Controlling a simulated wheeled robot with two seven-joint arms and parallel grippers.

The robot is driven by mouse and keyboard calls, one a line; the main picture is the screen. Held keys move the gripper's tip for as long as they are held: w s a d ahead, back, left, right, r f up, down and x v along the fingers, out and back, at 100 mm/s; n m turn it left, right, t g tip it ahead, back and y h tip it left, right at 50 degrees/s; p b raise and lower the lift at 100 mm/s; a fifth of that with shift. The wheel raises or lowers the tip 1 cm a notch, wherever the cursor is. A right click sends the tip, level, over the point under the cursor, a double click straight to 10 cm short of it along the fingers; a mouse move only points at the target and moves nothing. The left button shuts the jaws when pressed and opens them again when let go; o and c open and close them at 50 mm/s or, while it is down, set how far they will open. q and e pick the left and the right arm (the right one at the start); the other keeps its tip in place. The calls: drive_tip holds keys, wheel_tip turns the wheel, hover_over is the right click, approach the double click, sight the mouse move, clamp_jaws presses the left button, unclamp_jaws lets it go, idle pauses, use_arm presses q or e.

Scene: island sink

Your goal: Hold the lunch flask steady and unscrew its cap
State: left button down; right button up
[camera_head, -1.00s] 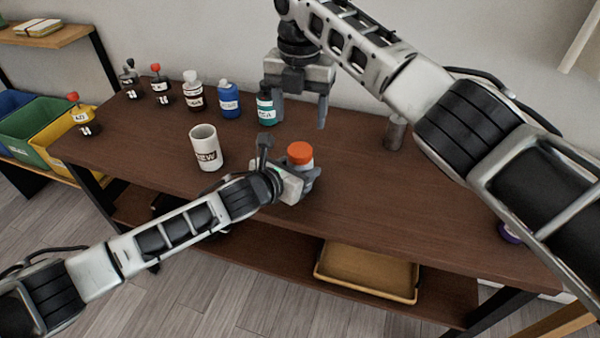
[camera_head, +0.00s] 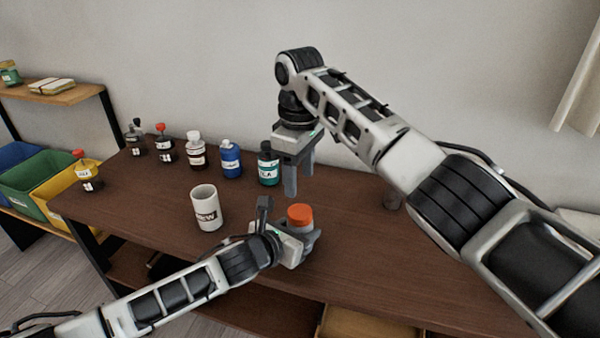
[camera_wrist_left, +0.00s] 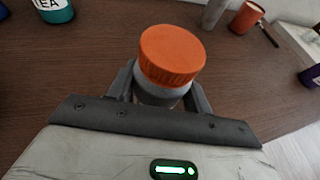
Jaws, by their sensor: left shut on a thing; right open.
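The lunch flask (camera_wrist_left: 157,96) stands upright on the dark wooden table, with a ribbed orange cap (camera_head: 300,215) on top. In the left wrist view the cap (camera_wrist_left: 172,55) sits on the grey body. My left gripper (camera_head: 303,240) is shut on the body below the cap, one finger on each side; the fingers partly hide the body. My right gripper (camera_head: 299,182) is open and empty, pointing down above and slightly behind the cap, apart from it.
A white mug (camera_head: 206,208) stands left of the flask. A teal bottle (camera_head: 268,165), a blue bottle (camera_head: 230,158) and several others line the back left. An orange cup (camera_wrist_left: 246,17) shows in the wrist view.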

sight(300, 211)
drive_tip(key=m, duration=1)
drive_tip(key=shift+m, duration=0.3)
drive_tip(key=m, duration=0.7)
drive_tip(key=shift+m, duration=0.3)
drive_tip(key=m, duration=0.7)
drive_tip(key=shift+m, duration=0.3)
drive_tip(key=m, duration=0.8)
drive_tip(key=shift+f, duration=4.05)
